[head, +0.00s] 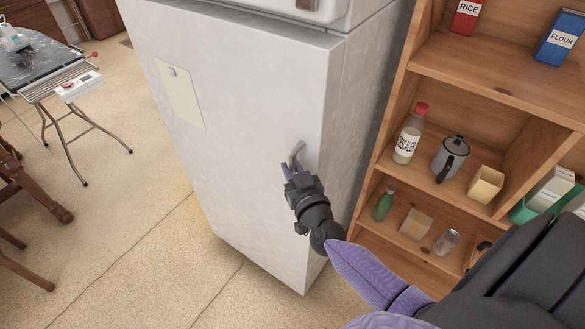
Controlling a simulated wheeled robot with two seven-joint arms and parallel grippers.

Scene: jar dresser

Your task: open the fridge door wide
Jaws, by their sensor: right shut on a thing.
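The white fridge (230,110) stands in the middle of the head view. Its large lower door (235,170) looks closed against the body. A curved metal handle (297,152) sits near the door's right edge. My right gripper (291,168) is at the handle, shut on it, with its fingers partly hiding the lower part. My right arm comes in from the bottom right. My left gripper is not in view.
A wooden shelf (437,52) with jars, boxes and a kettle (450,158) stands close on the right of the fridge. A folding table (50,85) and wooden chair (35,190) are at the left. The floor (140,235) before the fridge is clear.

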